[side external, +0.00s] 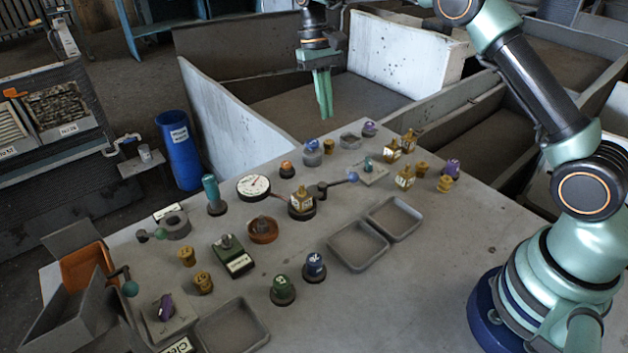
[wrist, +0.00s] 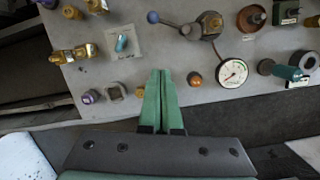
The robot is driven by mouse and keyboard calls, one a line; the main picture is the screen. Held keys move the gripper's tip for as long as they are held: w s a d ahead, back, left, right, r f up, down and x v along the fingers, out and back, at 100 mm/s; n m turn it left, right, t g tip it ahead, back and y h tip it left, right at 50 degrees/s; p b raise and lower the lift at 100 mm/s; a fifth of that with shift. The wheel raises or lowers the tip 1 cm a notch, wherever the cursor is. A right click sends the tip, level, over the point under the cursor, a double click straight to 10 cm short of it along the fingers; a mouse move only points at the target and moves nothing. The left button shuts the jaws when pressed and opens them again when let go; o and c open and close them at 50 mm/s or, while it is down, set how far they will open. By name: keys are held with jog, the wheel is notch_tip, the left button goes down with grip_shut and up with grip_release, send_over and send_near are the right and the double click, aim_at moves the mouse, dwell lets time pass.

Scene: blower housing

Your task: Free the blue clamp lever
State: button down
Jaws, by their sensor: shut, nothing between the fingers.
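The clamp lever with a blue ball knob (side external: 352,177) lies on the table's far half, its arm running left to a dark pivot. In the wrist view its blue ball (wrist: 152,17) is near the top, with the dark pivot right of it. A brass, labelled fitting (side external: 302,199) on a dark round base stands beside the pivot; it also shows in the wrist view (wrist: 211,22). My gripper (side external: 326,114) hangs above the table's far edge, fingers down, shut and empty. In the wrist view its fingertips (wrist: 164,73) are well apart from the lever.
A plate with a teal knob (side external: 370,170) is right of the lever. A dial gauge (side external: 254,187) and orange knob (side external: 287,169) are left. Several brass fittings and purple knobs stand at the far right. Two grey trays (side external: 358,246) are nearer. Bare table lies at right.

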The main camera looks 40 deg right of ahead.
jog(key=f+n, duration=0.1)
jog(key=f, duration=0.2)
jog(key=s+f+n, duration=0.1)
jog(key=f, duration=0.3)
jog(key=s+f+n, duration=0.1)
jog(key=f, duration=0.2)
jog(key=shift+s+f+g, duration=0.25)
jog(key=shift+g, duration=0.15)
jog(key=shift+s+r, duration=0.1)
jog(key=shift+s, duration=0.25)
jog(key=shift+s+d+f, duration=0.1)
jog(key=shift+s+f, duration=0.05)
jog(key=shift+s, duration=0.6)
jog(key=shift+s+f, duration=0.15)
jog(key=shift+s, duration=0.6)
